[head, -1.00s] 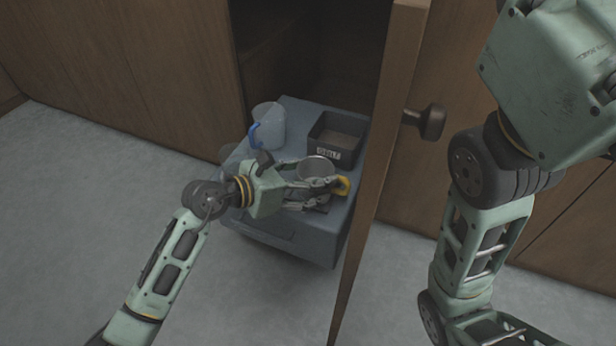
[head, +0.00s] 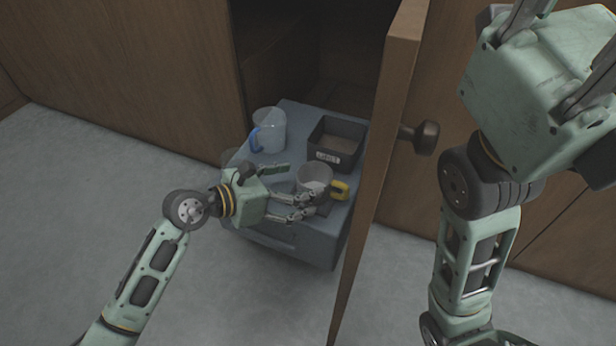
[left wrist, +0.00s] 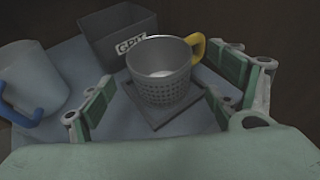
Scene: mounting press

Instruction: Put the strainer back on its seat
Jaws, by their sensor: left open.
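The strainer (head: 314,177) is a grey cup with a perforated lower wall and a yellow handle. In the left wrist view the strainer (left wrist: 160,80) stands upright over a dark square seat (left wrist: 150,121); whether its base is fully seated is hard to tell. My left gripper (head: 300,190) is open, its fingers apart on either side of the strainer, with gaps showing in the left wrist view. My right gripper is partly in view at the top right of the head view, its fingertips cut off.
A clear jug with a blue handle (head: 268,131) and a dark box labelled GRIT (left wrist: 117,38) stand behind the strainer on the blue-grey cabinet top (head: 295,112). An open wooden door (head: 378,150) stands close on the right.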

